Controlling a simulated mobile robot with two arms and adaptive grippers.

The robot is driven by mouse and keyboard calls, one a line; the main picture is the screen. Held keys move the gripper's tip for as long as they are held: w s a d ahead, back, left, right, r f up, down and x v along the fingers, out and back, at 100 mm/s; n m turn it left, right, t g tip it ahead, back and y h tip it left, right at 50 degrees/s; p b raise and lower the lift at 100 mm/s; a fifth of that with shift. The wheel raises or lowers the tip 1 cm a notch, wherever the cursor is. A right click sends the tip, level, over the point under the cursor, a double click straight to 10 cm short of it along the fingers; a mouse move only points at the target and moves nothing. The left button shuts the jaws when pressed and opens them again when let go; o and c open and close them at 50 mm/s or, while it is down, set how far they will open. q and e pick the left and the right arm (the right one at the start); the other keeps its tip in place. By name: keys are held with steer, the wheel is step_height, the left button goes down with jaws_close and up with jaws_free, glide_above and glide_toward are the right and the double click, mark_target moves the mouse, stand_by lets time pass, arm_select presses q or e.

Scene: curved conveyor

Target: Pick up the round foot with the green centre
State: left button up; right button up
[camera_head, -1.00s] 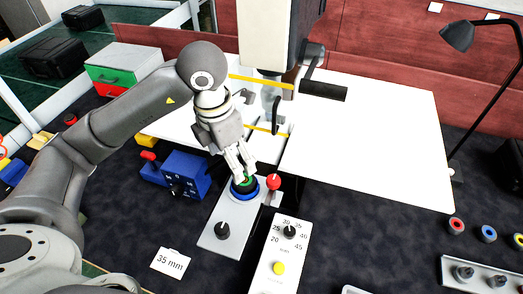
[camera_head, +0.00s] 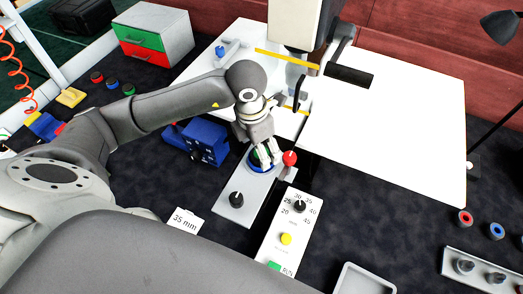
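A black round part with green (camera_head: 255,156) sits on a blue round base on the grey plate (camera_head: 236,210), beside a red knob (camera_head: 290,158). My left gripper (camera_head: 267,160) points down right at this part and partly covers it. Whether its fingers are closed on the part is not clear. Another small round piece with a green top (camera_head: 129,89) lies on the dark table at the left, in a row with a blue one (camera_head: 112,83) and a red one (camera_head: 97,77). My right gripper is not in view.
A white machine (camera_head: 300,25) with a black handle stands over the white tabletop (camera_head: 400,130). A blue box (camera_head: 203,143) is left of the grey plate. A dial panel (camera_head: 285,240) is in front. Red (camera_head: 465,217) and blue (camera_head: 497,231) round pieces lie at the right.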

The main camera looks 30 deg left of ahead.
arm_select(q)
steer(key=shift+d+f, duration=0.1)
steer(key=shift+f, duration=0.8)
steer(key=shift+w+f, duration=0.2)
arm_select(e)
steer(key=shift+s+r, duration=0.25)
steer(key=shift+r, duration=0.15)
arm_select(q)
steer(key=c, duration=1.1)
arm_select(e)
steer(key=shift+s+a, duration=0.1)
arm_select(q)
steer(key=shift+r, duration=0.1)
steer(key=shift+r, duration=0.5)
step_height(320, 180, up, 2)
steer(key=shift+b, duration=0.4)
steer(key=s+d+r+b, duration=0.1)
steer(key=s+r+b, duration=0.2)
steer(key=s+b, duration=0.1)
steer(key=s+d+r+b, duration=0.2)
steer(key=s+r+b, duration=0.1)
steer(key=s+b, duration=0.1)
steer(key=s+d+r+b, duration=0.2)
steer(key=s+r+b, duration=0.1)
steer(key=s+b, duration=0.1)
steer(key=shift+s+d+r+b, duration=0.25)
steer(key=shift+s+r+b, duration=0.15)
steer(key=shift+s, duration=0.05)
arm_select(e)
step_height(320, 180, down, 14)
